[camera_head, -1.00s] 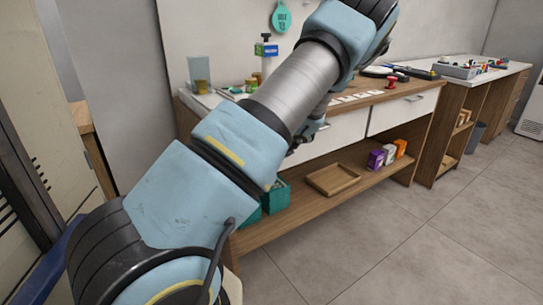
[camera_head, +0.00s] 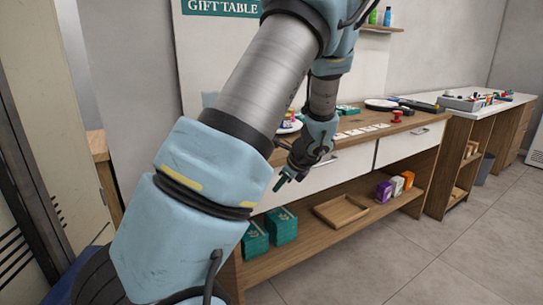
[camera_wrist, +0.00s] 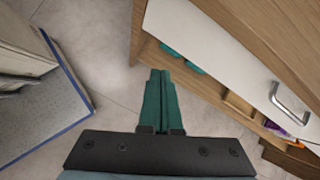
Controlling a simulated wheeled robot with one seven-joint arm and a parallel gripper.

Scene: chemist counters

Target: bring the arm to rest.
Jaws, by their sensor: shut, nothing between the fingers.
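My arm reaches up and across the head view and folds back down at its far end. My gripper (camera_head: 281,183) hangs in front of the counter's white drawer front, pointing down and to the left. In the wrist view my gripper (camera_wrist: 160,75) shows its green fingers pressed together with nothing between them. It is apart from the counter (camera_head: 330,207), above the floor. My upper arm hides the left part of the counter.
Teal boxes (camera_head: 284,226), a wooden tray (camera_head: 341,211) and small coloured boxes (camera_head: 383,191) stand on the lower shelf. Cards (camera_head: 362,130) lie on the counter top. A drawer handle (camera_wrist: 290,103) juts out at the right in the wrist view. The floor (camera_head: 430,245) is clear.

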